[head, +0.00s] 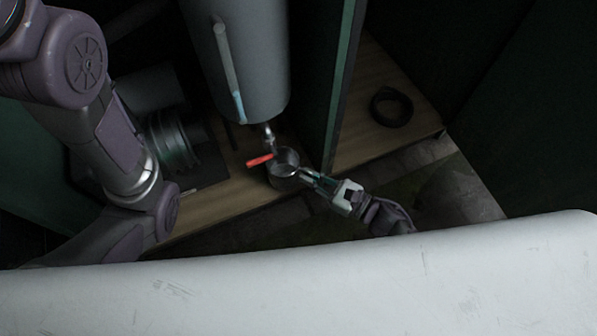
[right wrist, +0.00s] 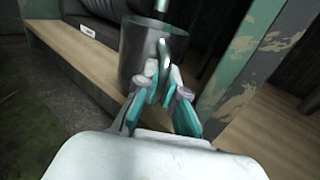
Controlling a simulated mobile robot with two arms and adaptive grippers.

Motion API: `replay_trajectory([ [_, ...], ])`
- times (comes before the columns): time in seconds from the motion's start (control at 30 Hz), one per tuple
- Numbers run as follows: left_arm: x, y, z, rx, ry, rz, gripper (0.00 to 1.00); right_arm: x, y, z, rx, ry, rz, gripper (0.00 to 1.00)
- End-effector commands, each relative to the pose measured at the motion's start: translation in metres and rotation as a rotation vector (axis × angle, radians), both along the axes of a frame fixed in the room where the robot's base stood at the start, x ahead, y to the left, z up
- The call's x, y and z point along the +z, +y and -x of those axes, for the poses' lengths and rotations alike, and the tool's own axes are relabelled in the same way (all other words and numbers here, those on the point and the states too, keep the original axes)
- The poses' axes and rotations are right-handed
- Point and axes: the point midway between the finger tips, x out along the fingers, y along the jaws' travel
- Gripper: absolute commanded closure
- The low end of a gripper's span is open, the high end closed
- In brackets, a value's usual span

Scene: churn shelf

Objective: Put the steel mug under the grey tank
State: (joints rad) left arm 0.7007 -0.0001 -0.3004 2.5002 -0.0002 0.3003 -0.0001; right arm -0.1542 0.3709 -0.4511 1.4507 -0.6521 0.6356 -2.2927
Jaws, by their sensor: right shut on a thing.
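The grey tank (head: 262,65) stands upright at the top middle of the head view, with a pale vertical tube on its side. A small tap (head: 268,136) with a red lever (head: 260,160) comes out at its bottom. The steel mug (head: 285,181) is upright just below the tap, over the wooden shelf; it also shows in the right wrist view (right wrist: 138,55). I cannot tell whether its base touches the shelf. My right gripper (head: 309,175) is shut on the mug's handle side, from the lower right; its fingers show in the right wrist view (right wrist: 158,92). My left gripper is out of view.
The wooden shelf (head: 225,199) runs below the tank. A dark green upright panel (head: 338,95) stands right of the tank and mug. A black ring (head: 391,106) lies on the shelf beyond it. A ribbed metal container (head: 168,140) is at left, partly behind my left arm.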

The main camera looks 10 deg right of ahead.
Motion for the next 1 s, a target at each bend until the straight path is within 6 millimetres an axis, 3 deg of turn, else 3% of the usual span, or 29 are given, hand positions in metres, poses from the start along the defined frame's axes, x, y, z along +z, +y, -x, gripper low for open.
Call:
replay_trajectory([
  [0.23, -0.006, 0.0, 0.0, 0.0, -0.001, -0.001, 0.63, -0.003, 0.03, -0.024, 0.001, -0.002, -0.003, 1.0],
  [0.3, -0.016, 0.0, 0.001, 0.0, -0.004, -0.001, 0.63, -0.017, 0.028, -0.021, 0.0, -0.001, -0.001, 1.0],
  [0.67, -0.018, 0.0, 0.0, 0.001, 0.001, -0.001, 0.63, -0.018, 0.027, -0.021, 0.0, -0.001, -0.002, 1.0],
  [0.7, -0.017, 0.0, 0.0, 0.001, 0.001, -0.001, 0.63, -0.017, 0.027, -0.021, 0.0, -0.001, -0.001, 0.87],
  [0.83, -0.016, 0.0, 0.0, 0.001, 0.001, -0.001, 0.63, -0.017, 0.027, -0.021, 0.0, -0.001, -0.001, 0.67],
  [1.0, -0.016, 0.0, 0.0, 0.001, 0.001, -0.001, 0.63, -0.017, 0.027, -0.021, 0.0, -0.001, -0.001, 0.67],
])
